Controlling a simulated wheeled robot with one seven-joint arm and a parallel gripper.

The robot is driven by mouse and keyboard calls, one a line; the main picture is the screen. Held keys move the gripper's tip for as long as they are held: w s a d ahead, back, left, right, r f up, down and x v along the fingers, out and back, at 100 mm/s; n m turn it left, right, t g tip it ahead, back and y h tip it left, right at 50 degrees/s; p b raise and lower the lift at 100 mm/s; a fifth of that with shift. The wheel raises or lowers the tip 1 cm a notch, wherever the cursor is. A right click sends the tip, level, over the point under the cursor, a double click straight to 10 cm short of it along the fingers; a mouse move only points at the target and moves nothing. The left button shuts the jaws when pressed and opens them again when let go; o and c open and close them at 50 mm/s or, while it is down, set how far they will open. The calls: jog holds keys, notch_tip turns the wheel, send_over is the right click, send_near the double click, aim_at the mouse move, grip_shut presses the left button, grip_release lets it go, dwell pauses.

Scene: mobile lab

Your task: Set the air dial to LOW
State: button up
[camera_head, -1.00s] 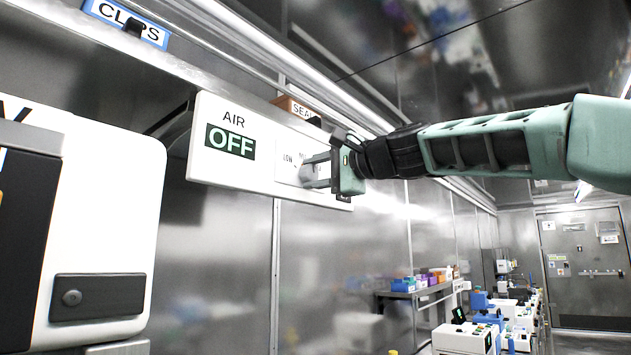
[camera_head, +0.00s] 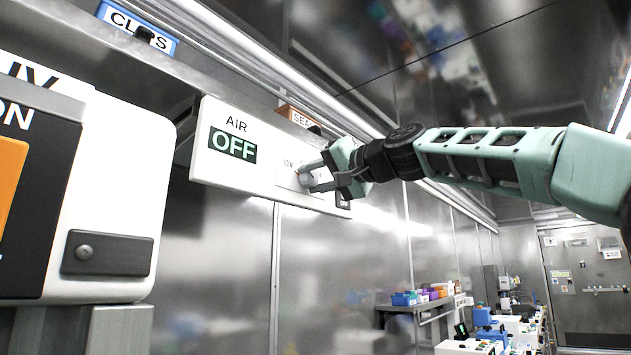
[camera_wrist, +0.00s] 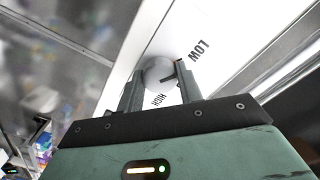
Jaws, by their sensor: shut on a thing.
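The white air panel (camera_head: 215,180) hangs on the wall, and its display (camera_head: 233,146) reads OFF under the word AIR. The round grey dial (camera_wrist: 157,72) sits on the panel to the right of the display. My gripper (camera_head: 312,178) is shut on the dial, with one finger on each side of it. In the wrist view a dark pointer shows at the dial's right edge, between the LOW label (camera_wrist: 199,50) and the HIGH label (camera_wrist: 160,100). In the head view the fingers hide part of the dial (camera_head: 305,180).
A white cabinet (camera_head: 120,190) with a dark latch stands close on the left. A blue CLIPS label (camera_head: 138,28) and a brown labelled box (camera_head: 299,117) are on the ledge above. A shelf with coloured boxes (camera_head: 425,296) and a bench with instruments lie further back right.

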jog(key=shift+f+n, duration=0.15)
jog(key=shift+n, duration=0.25)
jog(key=o, duration=1)
jog(key=b+v, duration=0.9)
jog(key=v, duration=0.8)
jog(key=shift+s+d, duration=0.15)
